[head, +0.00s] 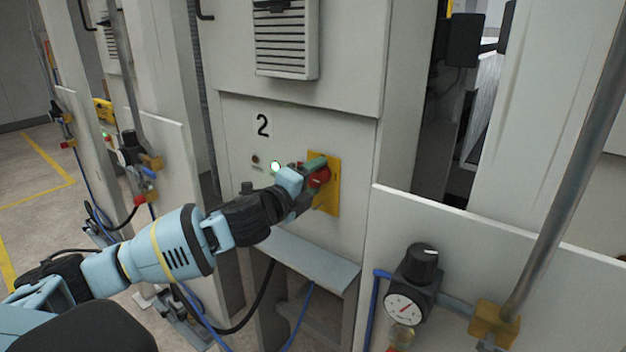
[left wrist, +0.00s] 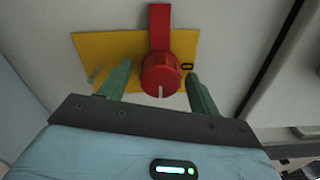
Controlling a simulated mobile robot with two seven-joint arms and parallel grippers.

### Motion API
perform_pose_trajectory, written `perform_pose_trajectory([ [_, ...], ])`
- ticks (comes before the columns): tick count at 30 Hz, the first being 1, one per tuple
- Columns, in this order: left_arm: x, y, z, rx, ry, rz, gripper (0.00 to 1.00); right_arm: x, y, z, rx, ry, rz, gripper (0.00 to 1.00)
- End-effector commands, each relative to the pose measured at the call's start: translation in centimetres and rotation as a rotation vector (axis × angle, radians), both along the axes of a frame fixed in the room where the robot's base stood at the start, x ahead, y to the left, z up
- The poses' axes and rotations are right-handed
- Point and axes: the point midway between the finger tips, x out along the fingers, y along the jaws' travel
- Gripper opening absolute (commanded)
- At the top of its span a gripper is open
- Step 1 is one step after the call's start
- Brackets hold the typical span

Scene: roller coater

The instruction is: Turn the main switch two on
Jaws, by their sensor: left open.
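The main switch two is a red rotary knob (head: 320,177) on a yellow plate (head: 330,203), on the grey cabinet panel marked "2". In the left wrist view the red knob (left wrist: 160,75) has a white mark at its lower edge and a red bar behind it reaching to the top. The yellow plate (left wrist: 100,48) lies behind it. My left gripper (head: 314,170) is at the switch. In the left wrist view the green fingers of my left gripper (left wrist: 158,85) are open, one on each side of the knob, with gaps visible. My right gripper is not in view.
A lit white-green lamp (head: 275,166) and a small dark button (head: 255,159) sit left of the switch. A grey ledge (head: 310,262) juts out below. A pressure gauge (head: 404,308) with a black knob stands at the lower right. A vent (head: 286,40) is above.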

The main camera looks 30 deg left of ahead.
Motion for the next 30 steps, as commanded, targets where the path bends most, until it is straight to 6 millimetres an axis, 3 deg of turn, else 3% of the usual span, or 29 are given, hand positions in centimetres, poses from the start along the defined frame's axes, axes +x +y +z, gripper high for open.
perform_pose_trajectory([
  [5, -0.6, 0.1, -0.1, 0.001, 0.002, 0.000, 0.63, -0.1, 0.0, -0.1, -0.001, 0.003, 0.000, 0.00],
  [21, -6.9, 0.6, -0.1, 0.003, 0.002, 0.002, 0.63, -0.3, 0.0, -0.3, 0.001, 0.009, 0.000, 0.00],
  [30, -7.8, 0.6, 0.0, 0.001, 0.000, -0.001, 0.63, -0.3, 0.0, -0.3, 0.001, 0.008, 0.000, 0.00],
])
